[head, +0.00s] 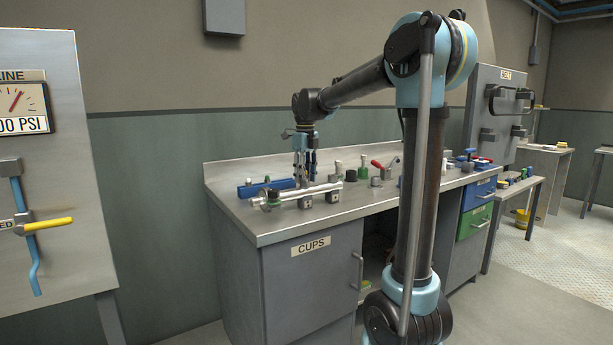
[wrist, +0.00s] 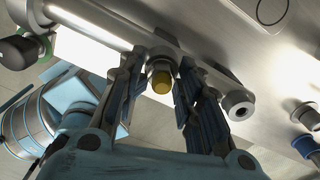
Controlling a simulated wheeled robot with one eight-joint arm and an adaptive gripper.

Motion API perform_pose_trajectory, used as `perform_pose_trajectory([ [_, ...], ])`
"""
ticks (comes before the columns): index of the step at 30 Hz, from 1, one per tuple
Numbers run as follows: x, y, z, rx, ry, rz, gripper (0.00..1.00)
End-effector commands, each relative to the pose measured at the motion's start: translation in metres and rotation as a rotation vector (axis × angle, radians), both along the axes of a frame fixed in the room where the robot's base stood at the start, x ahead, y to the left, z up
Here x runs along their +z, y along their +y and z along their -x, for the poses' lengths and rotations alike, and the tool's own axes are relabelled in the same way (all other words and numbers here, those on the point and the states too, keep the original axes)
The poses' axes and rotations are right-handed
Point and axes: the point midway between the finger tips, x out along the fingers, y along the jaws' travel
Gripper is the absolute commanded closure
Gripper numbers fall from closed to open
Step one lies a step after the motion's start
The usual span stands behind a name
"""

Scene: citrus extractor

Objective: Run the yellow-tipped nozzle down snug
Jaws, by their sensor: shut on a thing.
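The yellow-tipped nozzle (wrist: 162,81) shows in the wrist view, set against the side of a shiny metal pipe (wrist: 95,22). My gripper (wrist: 164,65) has a finger on each side of the nozzle and is shut on it. In the head view my gripper (head: 304,180) points down at the pipe (head: 285,194), which lies across clamp blocks at the bench's left end. The nozzle is hidden by the fingers there. How far it is seated in the pipe I cannot tell.
A blue rail (head: 262,187) lies behind the pipe. A green-collared fitting (head: 271,199) is at its left end. Knobs and a red-handled clamp (head: 378,164) stand to the right on the steel bench (head: 262,225). The bench's front left is clear.

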Motion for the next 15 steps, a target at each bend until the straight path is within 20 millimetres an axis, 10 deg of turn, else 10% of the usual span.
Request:
perform_pose_trajectory([
  [15, -0.0038, 0.004, -0.0075, -0.148, -0.004, -0.007, 0.81],
])
